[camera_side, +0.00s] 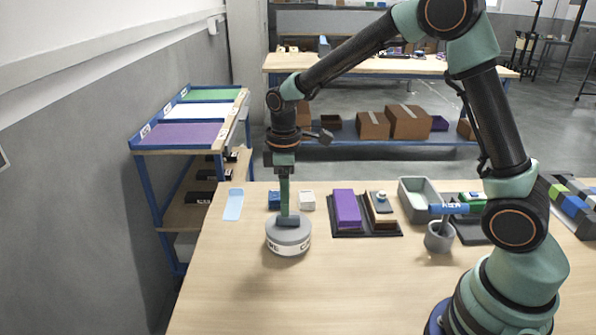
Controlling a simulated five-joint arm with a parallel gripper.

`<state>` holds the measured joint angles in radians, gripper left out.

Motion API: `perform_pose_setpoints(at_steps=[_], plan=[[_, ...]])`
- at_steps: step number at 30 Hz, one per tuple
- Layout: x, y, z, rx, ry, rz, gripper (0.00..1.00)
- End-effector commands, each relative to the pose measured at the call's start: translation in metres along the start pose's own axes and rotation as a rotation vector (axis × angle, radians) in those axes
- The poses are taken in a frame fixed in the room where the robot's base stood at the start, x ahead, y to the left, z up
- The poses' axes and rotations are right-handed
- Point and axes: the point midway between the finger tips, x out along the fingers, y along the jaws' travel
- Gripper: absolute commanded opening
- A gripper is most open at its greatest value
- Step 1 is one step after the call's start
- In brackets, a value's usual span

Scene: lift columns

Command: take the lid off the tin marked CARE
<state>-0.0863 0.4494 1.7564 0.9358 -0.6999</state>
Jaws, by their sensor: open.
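A round grey tin (289,248) with a pale label band stands upright on the left part of the table. The letters on the band are partly readable, with "CARE" seeming to run around it. Its grey lid (274,231) is on top. My gripper (288,218) points straight down over the middle of the lid, with its fingertips at or just above a dark knob-like part there. The fingers are open. I cannot tell whether they touch the lid.
Behind the tin are a small blue block (274,200), a white block (307,201) and a light blue card (234,204). A dark tray (367,232) holds a purple block. A grey cup (439,238) stands right. The table front (300,305) is clear.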

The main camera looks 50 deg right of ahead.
Motion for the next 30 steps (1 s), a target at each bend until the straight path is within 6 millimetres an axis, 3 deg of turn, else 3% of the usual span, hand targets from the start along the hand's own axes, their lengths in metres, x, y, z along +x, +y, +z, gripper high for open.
perform_pose_setpoints(at_steps=[12, 22, 26, 27, 30], plan=[[0.048, 0.004, 0.001, 0.001, -0.002, -0.002, 0.56], [0.054, 0.005, 0.001, 0.001, 0.000, 0.000, 0.56], [0.053, 0.005, 0.001, 0.001, 0.000, 0.000, 0.07], [0.053, 0.005, 0.001, 0.001, 0.000, 0.000, 0.00], [0.053, 0.005, 0.001, 0.001, 0.000, 0.000, 0.00]])
